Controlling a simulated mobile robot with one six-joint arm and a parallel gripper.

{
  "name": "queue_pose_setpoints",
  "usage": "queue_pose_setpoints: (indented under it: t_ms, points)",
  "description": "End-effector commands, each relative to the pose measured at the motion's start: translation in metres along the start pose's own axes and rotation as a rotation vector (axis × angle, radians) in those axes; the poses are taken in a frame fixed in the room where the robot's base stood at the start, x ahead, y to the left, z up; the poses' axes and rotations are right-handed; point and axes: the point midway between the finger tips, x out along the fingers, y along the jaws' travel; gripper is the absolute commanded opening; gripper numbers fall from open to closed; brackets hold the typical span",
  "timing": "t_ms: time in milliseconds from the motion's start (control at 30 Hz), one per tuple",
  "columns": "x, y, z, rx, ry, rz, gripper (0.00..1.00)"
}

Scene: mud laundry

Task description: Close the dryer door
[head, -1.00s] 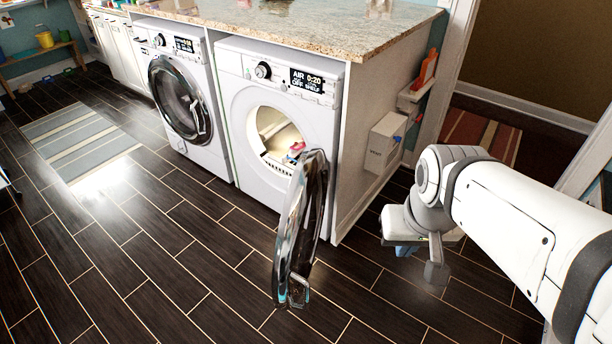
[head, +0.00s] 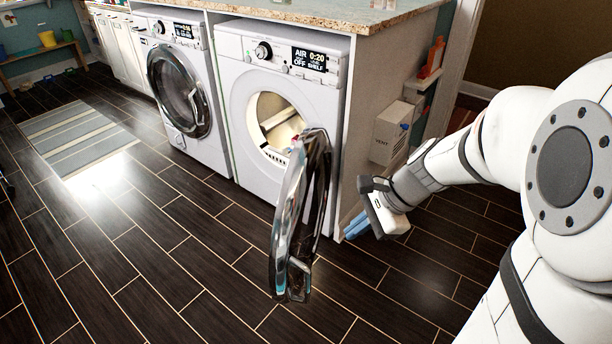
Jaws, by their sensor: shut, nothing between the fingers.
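The dryer (head: 252,105) is the white front-loader at the right, under the counter. Its round dark glass door (head: 297,215) stands wide open, swung out toward me on its right side. The lit drum opening (head: 276,122) shows behind it, with a small red thing partly hidden by the door's top edge. My gripper (head: 357,228) has blue fingers and is shut and empty. It is to the right of the open door, apart from it, near the front corner of the cabinet side and above the floor.
A washer (head: 180,95) with its door closed stands left of the dryer. A white vent box (head: 390,132) and a shelf with an orange bottle (head: 433,58) are on the cabinet's side, near my arm. The dark floor in front is clear, with a striped rug (head: 75,140) at left.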

Motion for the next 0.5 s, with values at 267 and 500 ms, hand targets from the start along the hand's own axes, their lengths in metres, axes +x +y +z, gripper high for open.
queue_pose_setpoints:
  t_ms: [267,500]
  points:
    - [0.063,-0.032,-0.058,0.52,-0.187,-0.112,0.0]
    - [0.083,-0.039,-0.059,0.578,-0.212,-0.122,0.0]
